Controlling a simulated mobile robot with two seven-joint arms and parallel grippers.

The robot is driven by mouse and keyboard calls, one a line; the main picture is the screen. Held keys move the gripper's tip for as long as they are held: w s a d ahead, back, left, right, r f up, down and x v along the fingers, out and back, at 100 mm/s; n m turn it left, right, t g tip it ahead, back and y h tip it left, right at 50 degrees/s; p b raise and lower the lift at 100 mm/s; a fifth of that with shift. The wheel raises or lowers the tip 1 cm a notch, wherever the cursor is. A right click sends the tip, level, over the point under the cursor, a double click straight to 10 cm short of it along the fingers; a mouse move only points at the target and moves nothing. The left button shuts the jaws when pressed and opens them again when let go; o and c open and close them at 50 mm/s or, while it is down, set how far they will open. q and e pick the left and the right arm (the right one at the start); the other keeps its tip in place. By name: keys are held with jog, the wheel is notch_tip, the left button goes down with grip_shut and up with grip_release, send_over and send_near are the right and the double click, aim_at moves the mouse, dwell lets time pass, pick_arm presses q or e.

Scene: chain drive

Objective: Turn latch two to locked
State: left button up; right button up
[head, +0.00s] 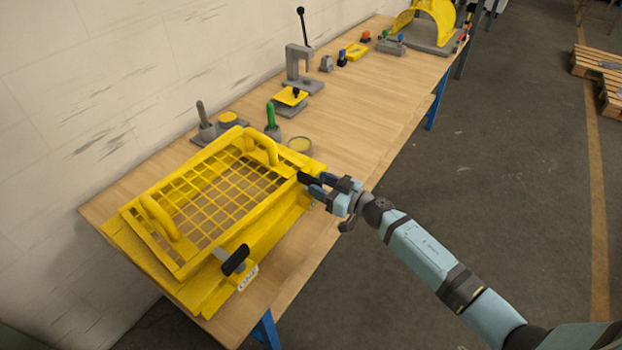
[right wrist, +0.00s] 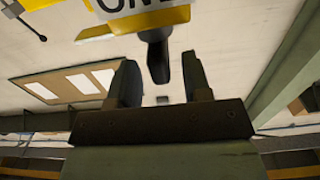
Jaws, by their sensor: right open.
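A yellow guard box (head: 180,262) with a mesh lid sits on the near part of the bench. One black latch handle (head: 308,179) is at its right corner. My right gripper (head: 323,184) is open at the right-corner handle. In the right wrist view, that black handle (right wrist: 161,62) shows between the tips of my open fingers, apart from both as far as I can see. My left gripper is out of view.
The wooden bench (head: 372,105) runs away to the back right. A green-handled tool (head: 271,122), a grey clamp press (head: 300,68) and several small parts stand behind the box. A white wall borders the bench on the left. Open floor lies on the right.

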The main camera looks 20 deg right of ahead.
aim_at(297, 174)
jog(key=shift+x, duration=1.65)
grip_shut()
